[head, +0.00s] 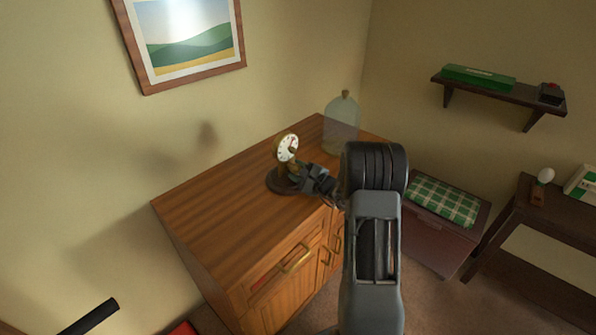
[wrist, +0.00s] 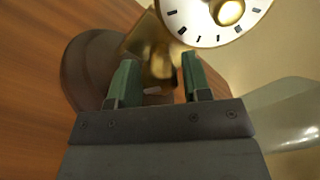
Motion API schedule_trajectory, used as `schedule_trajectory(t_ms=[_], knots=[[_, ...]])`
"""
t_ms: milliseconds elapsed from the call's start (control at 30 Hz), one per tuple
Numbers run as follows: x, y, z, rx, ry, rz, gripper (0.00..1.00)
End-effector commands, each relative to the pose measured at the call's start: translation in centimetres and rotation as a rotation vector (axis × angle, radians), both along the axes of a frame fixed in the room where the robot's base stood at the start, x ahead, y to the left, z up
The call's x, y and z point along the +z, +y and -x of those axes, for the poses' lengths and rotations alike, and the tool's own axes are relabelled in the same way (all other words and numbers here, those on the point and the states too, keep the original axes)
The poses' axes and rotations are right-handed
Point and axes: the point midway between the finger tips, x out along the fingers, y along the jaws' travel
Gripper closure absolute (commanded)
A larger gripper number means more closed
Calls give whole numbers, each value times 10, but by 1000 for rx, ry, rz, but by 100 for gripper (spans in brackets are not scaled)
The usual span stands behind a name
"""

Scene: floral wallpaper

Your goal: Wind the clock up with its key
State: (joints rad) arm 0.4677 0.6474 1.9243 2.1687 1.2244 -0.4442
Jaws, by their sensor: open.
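The clock (head: 287,149) has a round white dial with dark marks and a brass body on a dark round base (head: 277,184). It stands on the wooden cabinet. In the wrist view the dial (wrist: 190,28) is cut off by the top edge, with a rounded gold piece (wrist: 230,12) at its middle. My gripper (wrist: 159,66) is open, its two green-padded fingers apart in front of the brass part below the dial. Blurred brass shows between the fingers; I cannot tell whether this is the key. In the head view my gripper (head: 308,178) is close beside the clock's lower part.
The wooden cabinet (head: 200,210) has bare room left of the clock. A glass dome (head: 342,125) with a knob stands behind, to the right. A framed picture (head: 185,78) hangs on the wall. A chest with a green checked cushion (head: 444,201) stands right.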

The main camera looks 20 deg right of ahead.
Motion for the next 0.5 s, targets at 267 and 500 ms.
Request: schedule_trajectory(t_ms=[267, 500], knots=[[0, 0, 0, 0, 0, 0, 67], [0, 0, 0, 0, 0, 0, 90]])
